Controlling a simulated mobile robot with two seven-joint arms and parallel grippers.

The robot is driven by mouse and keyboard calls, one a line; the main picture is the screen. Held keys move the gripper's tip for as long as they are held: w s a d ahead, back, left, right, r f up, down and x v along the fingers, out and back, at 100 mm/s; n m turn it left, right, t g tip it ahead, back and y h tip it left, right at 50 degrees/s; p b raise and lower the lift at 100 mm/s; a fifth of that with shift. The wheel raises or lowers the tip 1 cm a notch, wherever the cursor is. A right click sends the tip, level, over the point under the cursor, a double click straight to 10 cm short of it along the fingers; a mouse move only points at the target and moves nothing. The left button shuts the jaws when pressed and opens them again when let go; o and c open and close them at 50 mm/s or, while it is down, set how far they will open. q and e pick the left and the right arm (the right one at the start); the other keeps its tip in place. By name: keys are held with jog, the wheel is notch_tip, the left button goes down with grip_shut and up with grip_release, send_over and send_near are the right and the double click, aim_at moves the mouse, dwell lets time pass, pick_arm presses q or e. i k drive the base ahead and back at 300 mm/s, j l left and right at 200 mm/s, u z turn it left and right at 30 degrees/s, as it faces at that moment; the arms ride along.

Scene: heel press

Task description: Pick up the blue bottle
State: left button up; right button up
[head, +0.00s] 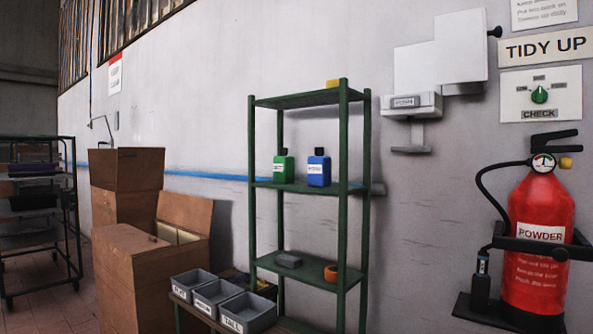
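The blue bottle (319,172) stands upright on the middle shelf of a green rack (343,215). It has a dark cap and a white label. A green bottle (284,168) of similar shape stands just to its left on the same shelf, with a small gap between them. Neither of my grippers shows in the head view, and nothing is touching the blue bottle.
A yellow item (333,83) lies on the rack's top shelf. A grey block (288,260) and an orange ring-like item (331,273) lie on its lower shelf. Grey labelled bins (247,312) stand in front at left. A red extinguisher (537,240) hangs at right.

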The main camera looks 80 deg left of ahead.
aim_at(320, 166)
jog(key=u, duration=2.5)
jog(key=i, duration=0.25)
